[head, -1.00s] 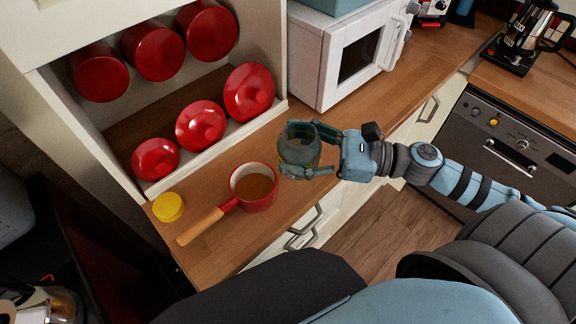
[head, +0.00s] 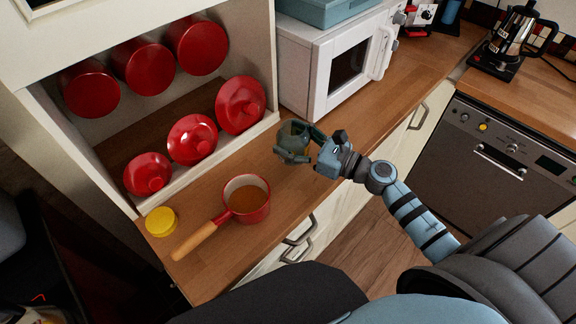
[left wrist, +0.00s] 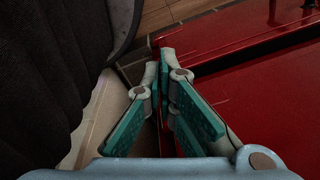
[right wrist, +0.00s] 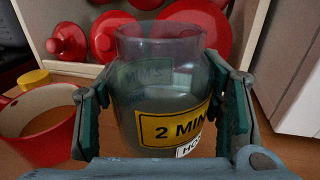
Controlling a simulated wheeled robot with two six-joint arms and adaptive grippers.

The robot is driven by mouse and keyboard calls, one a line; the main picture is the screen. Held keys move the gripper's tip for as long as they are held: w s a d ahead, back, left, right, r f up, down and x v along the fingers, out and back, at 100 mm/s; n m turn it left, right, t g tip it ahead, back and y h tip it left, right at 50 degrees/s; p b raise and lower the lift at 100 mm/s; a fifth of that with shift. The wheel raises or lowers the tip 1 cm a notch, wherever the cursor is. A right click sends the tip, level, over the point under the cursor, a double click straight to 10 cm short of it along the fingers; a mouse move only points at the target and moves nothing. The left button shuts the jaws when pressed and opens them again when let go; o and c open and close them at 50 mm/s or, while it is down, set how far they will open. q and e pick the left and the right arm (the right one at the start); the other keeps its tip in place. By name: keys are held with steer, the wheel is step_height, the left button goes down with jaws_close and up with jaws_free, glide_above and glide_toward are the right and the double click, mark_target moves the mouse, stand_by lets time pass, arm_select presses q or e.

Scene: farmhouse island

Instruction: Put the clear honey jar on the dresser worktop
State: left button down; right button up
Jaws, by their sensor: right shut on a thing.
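The clear honey jar (right wrist: 160,95) is a see-through glass jar with a yellow label reading "2 MIN" in the right wrist view. It stands upright between the fingers of my right gripper (right wrist: 163,115), which is shut on it. In the head view the jar (head: 294,138) and my right gripper (head: 305,147) are over the wooden dresser worktop (head: 215,262), near the microwave. I cannot tell whether the jar's base touches the worktop. My left gripper (left wrist: 165,105) appears in the left wrist view with its fingertips close together and nothing visible between them.
A red saucepan (head: 264,212) with a wooden handle and a yellow lid (head: 161,222) sit on the worktop left of the jar. Red canisters (head: 146,68) and red lids (head: 192,139) fill the shelf behind. A white microwave (head: 312,75) stands behind the jar. Bare worktop shows around the jar.

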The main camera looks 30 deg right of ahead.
step_height(320, 180, down, 6)
steer(key=shift+b, duration=0.9)
steer(key=shift+f, duration=0.15)
steer(key=o, duration=1.7)
steer(key=shift+o, duration=0.2)
